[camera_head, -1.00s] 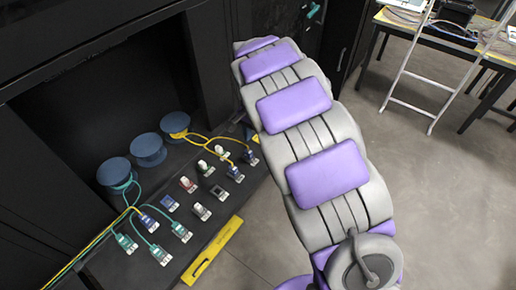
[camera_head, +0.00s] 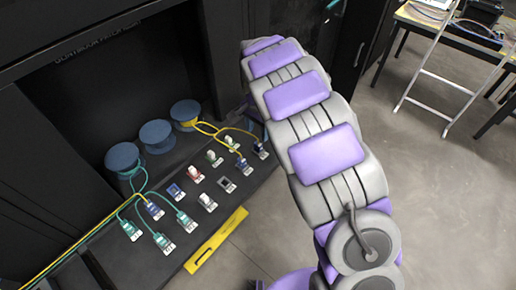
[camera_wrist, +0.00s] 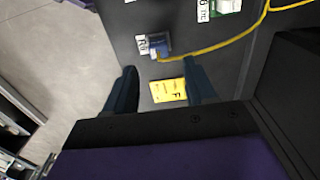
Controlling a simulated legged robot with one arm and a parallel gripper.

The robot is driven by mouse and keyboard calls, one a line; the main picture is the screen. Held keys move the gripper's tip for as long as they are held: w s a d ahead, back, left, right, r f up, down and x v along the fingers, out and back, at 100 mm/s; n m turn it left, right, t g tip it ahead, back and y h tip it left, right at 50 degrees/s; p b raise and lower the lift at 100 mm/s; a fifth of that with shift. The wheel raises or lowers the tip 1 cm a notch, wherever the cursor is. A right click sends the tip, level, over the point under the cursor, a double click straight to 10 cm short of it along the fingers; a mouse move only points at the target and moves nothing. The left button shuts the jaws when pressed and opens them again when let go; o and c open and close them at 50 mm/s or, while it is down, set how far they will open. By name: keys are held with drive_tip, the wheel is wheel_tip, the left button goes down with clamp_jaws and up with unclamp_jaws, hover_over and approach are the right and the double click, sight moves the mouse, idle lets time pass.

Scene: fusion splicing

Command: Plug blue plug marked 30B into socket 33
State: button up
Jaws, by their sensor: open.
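In the wrist view my gripper (camera_wrist: 160,66) is open, its two dark fingers apart with nothing between them. Just beyond the fingertips a blue plug (camera_wrist: 158,43) with a yellow cable sits by a white label, too blurred to read surely. In the head view two blue plugs on yellow cables stand at the panel's far right, one nearer (camera_head: 242,164) and one farther (camera_head: 262,151). Another blue plug (camera_head: 153,209) stands at the left. A blue socket (camera_head: 175,191) and a dark socket (camera_head: 227,184) look empty. I cannot read 30B or 33. My arm hides the gripper in the head view.
Green plugs (camera_head: 162,241) with cables stand at the panel's near left. White (camera_head: 207,202) and red (camera_head: 195,175) connectors sit mid-panel. Three blue spools (camera_head: 155,136) stand behind, under the black cabinet. A yellow label strip (camera_head: 216,241) lies along the front edge.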

sight(258, 144)
wheel_tip(258, 144, down, 6)
drive_tip(key=shift+d+f+b, duration=0.1)
drive_tip(key=shift+f+b, duration=0.15)
drive_tip(key=shift+b, duration=0.45)
drive_tip(key=shift+f, duration=0.7)
drive_tip(key=shift+p, duration=0.6)
drive_tip(key=shift+c, duration=0.3)
clamp_jaws()
idle(0.3)
drive_tip(key=shift+r, duration=0.2)
drive_tip(key=shift+r+p, duration=1.15)
drive_tip(key=shift+r, duration=1.7)
drive_tip(key=shift+d, duration=0.1)
